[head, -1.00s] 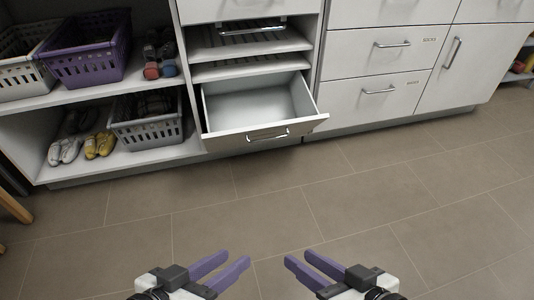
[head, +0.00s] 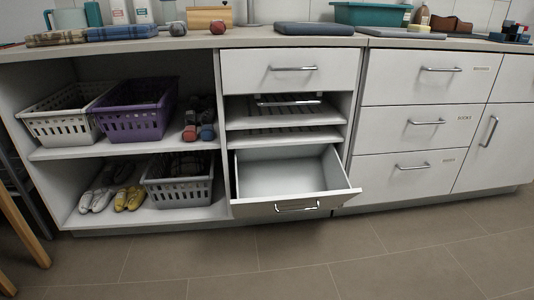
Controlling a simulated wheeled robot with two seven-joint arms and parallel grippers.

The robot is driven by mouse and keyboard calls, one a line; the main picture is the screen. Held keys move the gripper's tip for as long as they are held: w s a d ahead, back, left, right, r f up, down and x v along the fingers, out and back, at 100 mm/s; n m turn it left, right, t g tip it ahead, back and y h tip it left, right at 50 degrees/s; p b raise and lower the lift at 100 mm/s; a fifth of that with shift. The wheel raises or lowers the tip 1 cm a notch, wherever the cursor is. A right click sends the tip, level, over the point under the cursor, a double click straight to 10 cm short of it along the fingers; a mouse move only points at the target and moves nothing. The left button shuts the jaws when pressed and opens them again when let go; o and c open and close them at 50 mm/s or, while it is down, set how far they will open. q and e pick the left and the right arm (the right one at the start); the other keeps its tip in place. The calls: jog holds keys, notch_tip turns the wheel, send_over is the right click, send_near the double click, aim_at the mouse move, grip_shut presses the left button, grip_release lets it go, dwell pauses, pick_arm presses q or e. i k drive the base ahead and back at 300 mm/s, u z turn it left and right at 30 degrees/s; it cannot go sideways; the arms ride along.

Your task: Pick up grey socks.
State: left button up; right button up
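I cannot make out any grey socks for certain. The grey basket (head: 180,192) on the lower left shelf holds dark items that are too dim to name. An open drawer (head: 290,176) at the bottom of the middle unit looks empty, with a bare pale floor. A closed drawer (head: 405,127) to its right bears a small label that seems to read "SOCKS". Neither gripper shows in the head view now.
A purple basket (head: 137,112) and a white basket (head: 60,117) stand on the upper shelf, with dumbbell-like items (head: 199,118) beside them. White shoes (head: 97,199) and yellow shoes (head: 130,198) sit below. The open drawer juts out over clear tiled floor (head: 290,262).

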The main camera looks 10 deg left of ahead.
aim_at(176, 28)
jog(key=z, duration=0.2)
jog(key=i, duration=1.3)
jog(key=u, duration=0.75)
